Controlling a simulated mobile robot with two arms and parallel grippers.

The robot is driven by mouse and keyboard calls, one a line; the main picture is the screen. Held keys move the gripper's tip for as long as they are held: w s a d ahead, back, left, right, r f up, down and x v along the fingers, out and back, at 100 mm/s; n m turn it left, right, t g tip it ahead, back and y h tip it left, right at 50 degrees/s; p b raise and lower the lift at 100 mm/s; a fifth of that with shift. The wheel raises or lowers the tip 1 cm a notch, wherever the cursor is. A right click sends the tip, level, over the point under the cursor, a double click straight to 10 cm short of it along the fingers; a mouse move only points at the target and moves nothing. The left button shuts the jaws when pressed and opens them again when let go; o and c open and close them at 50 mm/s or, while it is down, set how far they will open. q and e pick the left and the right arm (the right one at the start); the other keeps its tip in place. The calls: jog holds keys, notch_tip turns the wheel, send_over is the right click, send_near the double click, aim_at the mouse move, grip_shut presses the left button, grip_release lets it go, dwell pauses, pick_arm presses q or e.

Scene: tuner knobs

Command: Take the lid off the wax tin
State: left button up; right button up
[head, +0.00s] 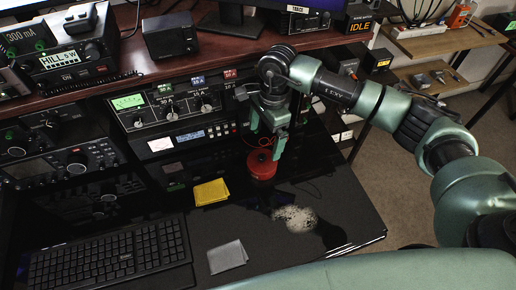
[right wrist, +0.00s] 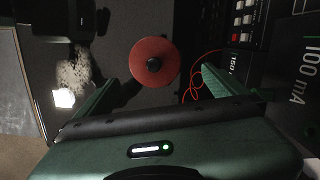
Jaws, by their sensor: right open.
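The wax tin (head: 261,168) is red and round and stands on the black desk, below the tuner panel. Its red lid (right wrist: 138,72) has a dark knob in the middle and is on the tin. My right gripper (head: 267,138) is open and empty, pointing down just above the tin. In the right wrist view the lid appears between and beyond the two green fingers (right wrist: 158,88), apart from both. My left gripper is not in view.
A yellow cloth (head: 211,192), a grey cloth (head: 227,256) and a keyboard (head: 110,258) lie to the left. A pale powdery patch (head: 295,218) is on the desk in front. The tuner panel (head: 180,108) stands close behind; a thin red cable lies beside the tin.

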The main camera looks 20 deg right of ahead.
aim_at(263, 156)
jog(key=shift+s+f, duration=0.2)
jog(key=shift+f, duration=0.25)
jog(key=f+p, duration=0.1)
jog(key=f, duration=0.1)
jog(key=shift+s+a+f+p, duration=0.2)
jog(key=shift+s+f+p, duration=0.15)
jog(key=shift+s, duration=0.05)
notch_tip(263, 156, down, 3)
jog(key=shift+a+r+p, duration=0.1)
jog(key=shift+r+p, duration=0.05)
jog(key=shift+p, duration=0.25)
jog(key=shift+f, duration=0.5)
jog(key=c, duration=1.2)
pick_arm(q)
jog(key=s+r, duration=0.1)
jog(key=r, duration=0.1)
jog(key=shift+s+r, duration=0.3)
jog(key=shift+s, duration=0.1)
